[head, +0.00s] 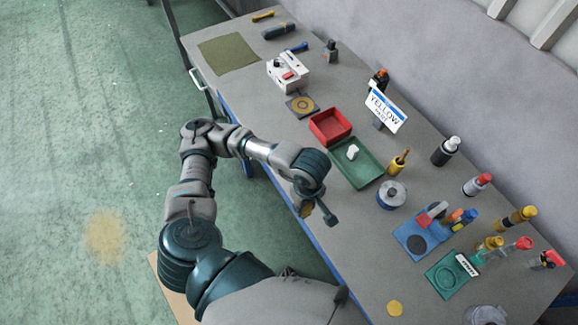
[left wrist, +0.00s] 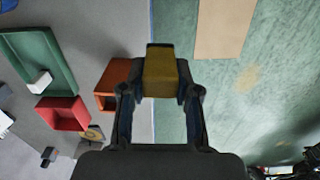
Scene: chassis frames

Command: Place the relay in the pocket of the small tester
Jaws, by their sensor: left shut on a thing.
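My left gripper (left wrist: 160,85) is shut on a yellow-brown block, which I take for the relay (left wrist: 160,72); it lies across the fingertips. In the head view the left gripper (head: 318,212) hangs near the table's front edge, and only a small orange-brown bit (head: 307,211) shows beside it. A hollow orange shape (left wrist: 113,82) shows beside the left finger; I cannot tell whether it belongs to the held block. A white box with a red part (head: 288,72), perhaps the tester, stands farther up the table, well away from the gripper. Its pocket is not clear. My right gripper is out of view.
A red tray (head: 345,133) and a green tray (head: 340,163) with a white piece (head: 352,152) lie on the table beyond the gripper. Free tabletop shows along the front.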

